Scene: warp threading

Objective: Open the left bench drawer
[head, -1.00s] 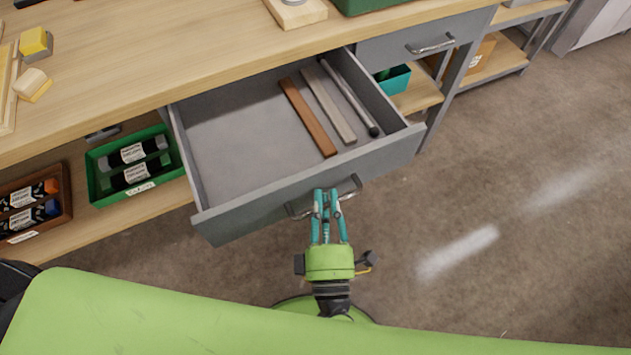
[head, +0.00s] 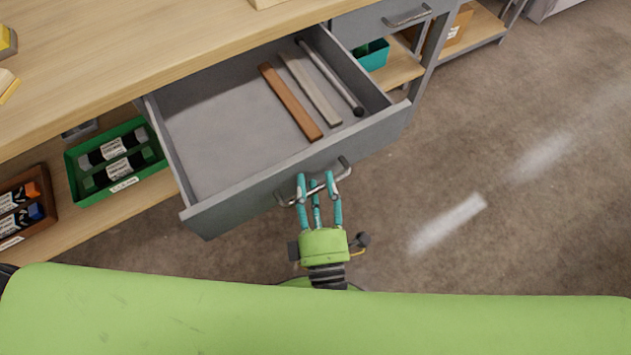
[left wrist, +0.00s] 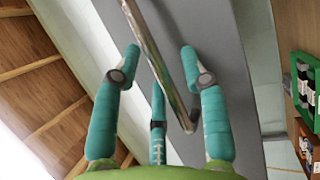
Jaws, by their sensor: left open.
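The left bench drawer (head: 225,204) is grey and stands pulled well out from under the wooden bench top. Inside it lie a brown wooden strip (head: 290,101), a paler strip (head: 311,88) and a dark-ended rod (head: 332,78). Its metal bar handle (head: 286,200) is on the front face. My left gripper (head: 318,183) is open at the handle, its teal fingers spread around the bar. In the left wrist view the handle (left wrist: 160,65) runs between the spread fingers (left wrist: 163,75); I cannot tell if any finger touches it. My right gripper is not in view.
A second grey drawer (head: 372,20) is closed at the upper right. Below the bench, a green tray (head: 95,196) with dark bottles and a brown box (head: 47,212) stand on the lower shelf. The floor to the right is clear.

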